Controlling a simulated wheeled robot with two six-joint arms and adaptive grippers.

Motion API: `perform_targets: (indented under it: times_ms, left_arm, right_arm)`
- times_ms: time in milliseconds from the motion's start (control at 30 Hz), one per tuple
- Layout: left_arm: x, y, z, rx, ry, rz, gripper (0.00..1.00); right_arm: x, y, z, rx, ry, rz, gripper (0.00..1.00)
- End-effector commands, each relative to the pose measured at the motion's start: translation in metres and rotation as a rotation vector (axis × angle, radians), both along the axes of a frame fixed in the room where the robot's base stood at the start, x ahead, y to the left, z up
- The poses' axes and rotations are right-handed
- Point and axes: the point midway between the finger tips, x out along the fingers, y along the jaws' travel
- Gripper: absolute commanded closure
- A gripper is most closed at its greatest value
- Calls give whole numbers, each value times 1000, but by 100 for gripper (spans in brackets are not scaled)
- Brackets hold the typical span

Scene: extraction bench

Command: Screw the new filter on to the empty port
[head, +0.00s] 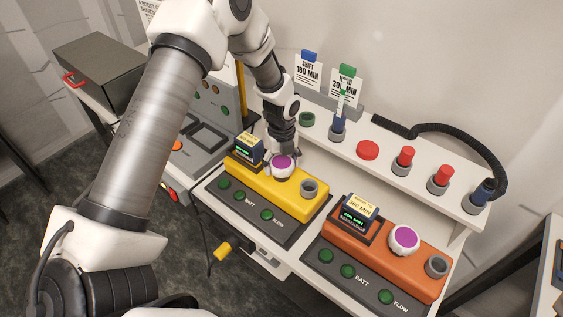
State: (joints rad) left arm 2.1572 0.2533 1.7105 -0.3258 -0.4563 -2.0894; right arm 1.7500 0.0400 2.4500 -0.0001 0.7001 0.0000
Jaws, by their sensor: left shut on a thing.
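My left gripper (282,154) reaches down over the yellow unit (265,184). It is shut on a white filter with a purple top (283,166), which sits at or just over the yellow unit's top; the fingers hide part of it, and I cannot tell how far it is seated. A grey round port (309,187) with an open top is to its right on the same unit. A second white filter with a purple top (404,239) sits on the orange unit (390,262), beside another grey port (436,266). My right gripper is not in view.
A white shelf (390,153) behind holds a red disc (367,150), red-capped pieces (404,160), a green ring (307,119) and cards. A black hose (450,128) curves at the right. A yellow plug (222,251) hangs in front. A grey control panel (205,137) stands at left.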

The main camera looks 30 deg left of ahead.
Motion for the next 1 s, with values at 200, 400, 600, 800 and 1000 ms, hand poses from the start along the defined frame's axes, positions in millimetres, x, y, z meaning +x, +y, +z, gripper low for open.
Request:
perform_targets:
  times_ms: [200,400,600,800,1000]
  left_arm:
    - [0,0,0,1,-1,-211,75]
    - [0,0,0,0,-1,-647,75]
    - [0,0,0,0,0,-806,75]
    - [0,0,0,0,0,-803,0]
    - [0,0,0,0,-1,-801,0]
  right_arm:
    - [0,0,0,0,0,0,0]
    - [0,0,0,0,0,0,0]
    - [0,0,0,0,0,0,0]
    - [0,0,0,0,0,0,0]
    - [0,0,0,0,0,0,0]
